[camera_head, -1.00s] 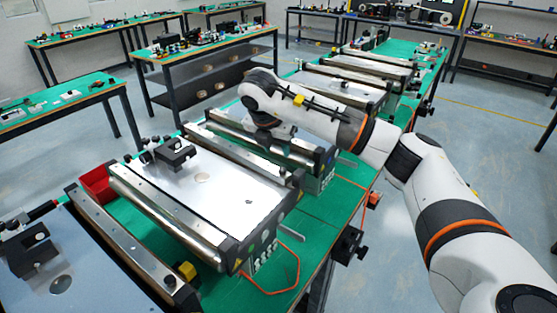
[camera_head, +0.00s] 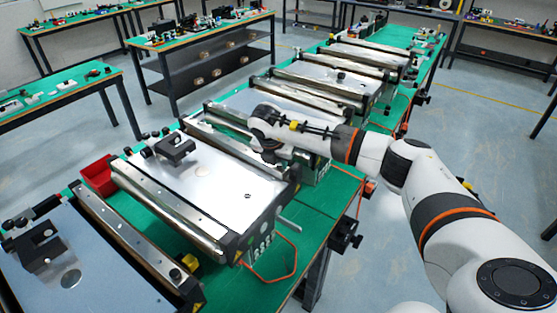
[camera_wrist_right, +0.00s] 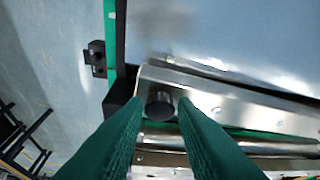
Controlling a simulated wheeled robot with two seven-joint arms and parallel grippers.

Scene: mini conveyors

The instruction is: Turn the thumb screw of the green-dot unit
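A dark round knob (camera_wrist_right: 160,106), which looks like a thumb screw, sits at the end of a metal rail in the right wrist view. My right gripper (camera_wrist_right: 161,101) has its two green fingers apart, one on each side of the knob, with a small gap showing. I cannot tell how far the tips are above it. In the head view my right gripper (camera_head: 272,150) is over the near right end of a conveyor, its fingertips mostly hidden. I cannot make out a green dot on this conveyor. My left gripper is not in view.
A nearer conveyor (camera_head: 215,185) bears a black block (camera_head: 175,148). A red bin (camera_head: 98,174) stands at its left, and an orange cable (camera_head: 268,275) hangs by its front. More conveyors (camera_head: 328,75) line the green table behind.

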